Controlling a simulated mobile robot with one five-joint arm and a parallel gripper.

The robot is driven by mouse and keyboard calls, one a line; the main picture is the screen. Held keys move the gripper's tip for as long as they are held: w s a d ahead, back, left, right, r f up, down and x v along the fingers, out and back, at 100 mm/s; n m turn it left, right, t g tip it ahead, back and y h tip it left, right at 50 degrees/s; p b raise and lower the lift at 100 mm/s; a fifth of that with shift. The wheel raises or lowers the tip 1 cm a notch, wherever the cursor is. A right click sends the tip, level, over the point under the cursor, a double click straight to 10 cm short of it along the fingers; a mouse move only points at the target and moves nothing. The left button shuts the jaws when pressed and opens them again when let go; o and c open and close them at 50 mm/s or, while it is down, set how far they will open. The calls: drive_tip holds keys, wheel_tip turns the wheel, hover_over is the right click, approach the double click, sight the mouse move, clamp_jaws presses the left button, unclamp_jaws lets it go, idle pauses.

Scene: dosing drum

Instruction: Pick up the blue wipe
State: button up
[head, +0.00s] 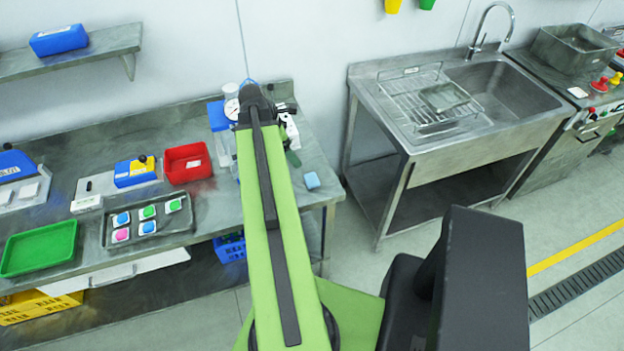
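A small light-blue block, which looks like the blue wipe (312,180), lies on the steel worktable (225,190) near its right front corner. My green arm reaches up across the table from the bottom of the head view. My gripper (290,140) is at the arm's far end, mostly hidden behind it. It appears above and a little left of the blue wipe in the picture, apart from it. I cannot see whether its fingers are open or shut.
Left of my arm are a red bin (187,162), a dark tray (148,222) with several coloured pieces, and a green tray (40,248). A dial scale (232,108) and blue-white container stand beside the arm. A sink (505,88) stands right, across a floor gap.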

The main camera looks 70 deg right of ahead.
sight(312, 179)
drive_tip(key=b+x, duration=0.8)
drive_tip(key=x, duration=0.1)
drive_tip(key=b+x, duration=0.8)
drive_tip(key=shift+w+d+f, duration=0.1)
drive_tip(key=shift+d+f, duration=0.05)
drive_tip(key=shift+f, duration=0.25)
drive_tip(key=shift+r, duration=0.2)
drive_tip(key=shift+c, duration=0.3)
drive_tip(key=c, duration=1.4)
drive_tip(key=shift+o, duration=0.2)
drive_tip(key=shift+r, duration=0.1)
